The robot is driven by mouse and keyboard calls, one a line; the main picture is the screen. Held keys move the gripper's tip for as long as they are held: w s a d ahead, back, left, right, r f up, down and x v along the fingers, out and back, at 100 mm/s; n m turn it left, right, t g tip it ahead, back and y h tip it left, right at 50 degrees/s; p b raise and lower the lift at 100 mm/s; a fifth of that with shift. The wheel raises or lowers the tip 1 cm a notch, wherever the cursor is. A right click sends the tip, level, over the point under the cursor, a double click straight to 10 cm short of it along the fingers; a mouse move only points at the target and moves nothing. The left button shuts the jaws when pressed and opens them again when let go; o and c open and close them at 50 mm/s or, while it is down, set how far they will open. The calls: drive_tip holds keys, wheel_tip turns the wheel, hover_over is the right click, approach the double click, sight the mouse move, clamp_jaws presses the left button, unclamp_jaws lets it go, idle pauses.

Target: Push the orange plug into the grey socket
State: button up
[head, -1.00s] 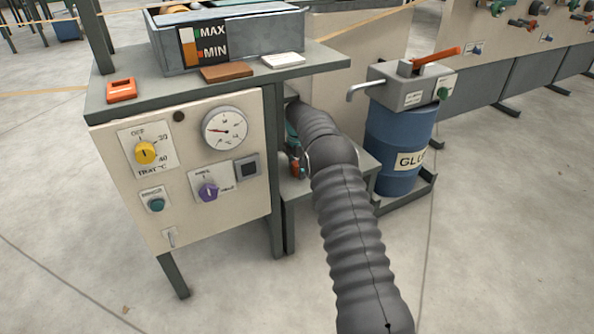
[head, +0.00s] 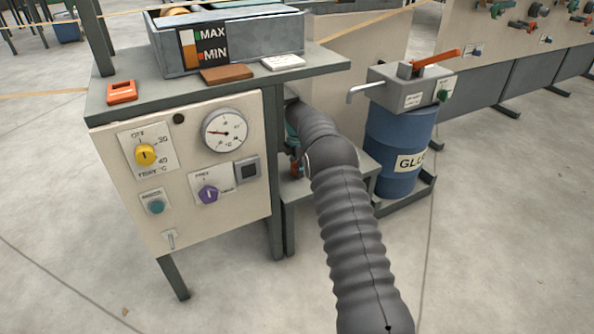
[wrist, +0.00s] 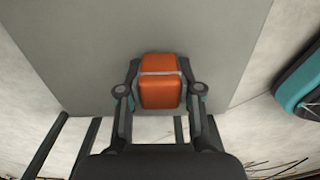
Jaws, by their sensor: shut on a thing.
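The orange plug (wrist: 160,94) is a blocky orange piece with a thin grey band across it, in the middle of the wrist view. My gripper (wrist: 160,73) is shut on it, with one finger on each side. Behind it is a flat grey surface; I cannot tell whether the plug touches it. In the head view my arm mostly hides my gripper, with a little teal and orange showing beside the arm. On the cream panel, a grey square frame with a dark centre (head: 247,171) looks like the grey socket. It is left of my arm, apart from the plug.
The control panel (head: 230,228) carries a yellow knob (head: 145,155), a purple knob (head: 208,194) and a gauge (head: 225,131). A low grey table (head: 298,197) stands under my arm. A blue glue drum (head: 392,180) stands to the right. The floor in front is open.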

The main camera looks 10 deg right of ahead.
wheel_tip(320, 180, up, 3)
drive_tip(key=shift+r, duration=0.1)
drive_tip(key=s+d, duration=0.2)
drive_tip(key=s, duration=0.6)
drive_tip(key=s+d, duration=0.3)
drive_tip(key=s, duration=0.6)
drive_tip(key=shift+d, duration=0.25)
drive_tip(key=shift+s, duration=0.15)
drive_tip(key=s+a+r+m+p, duration=0.1)
drive_tip(key=s+m, duration=0.4)
drive_tip(key=m, duration=0.5)
drive_tip(key=s+a+r+m+p, duration=0.1)
drive_tip(key=s+a+m+p, duration=0.2)
drive_tip(key=m, duration=0.8)
drive_tip(key=s+a, duration=0.1)
drive_tip(key=s, duration=0.1)
drive_tip(key=shift+s+a+r+m, duration=0.25)
drive_tip(key=shift+s+m, duration=0.05)
drive_tip(key=shift+s, duration=0.05)
drive_tip(key=shift+a, duration=0.1)
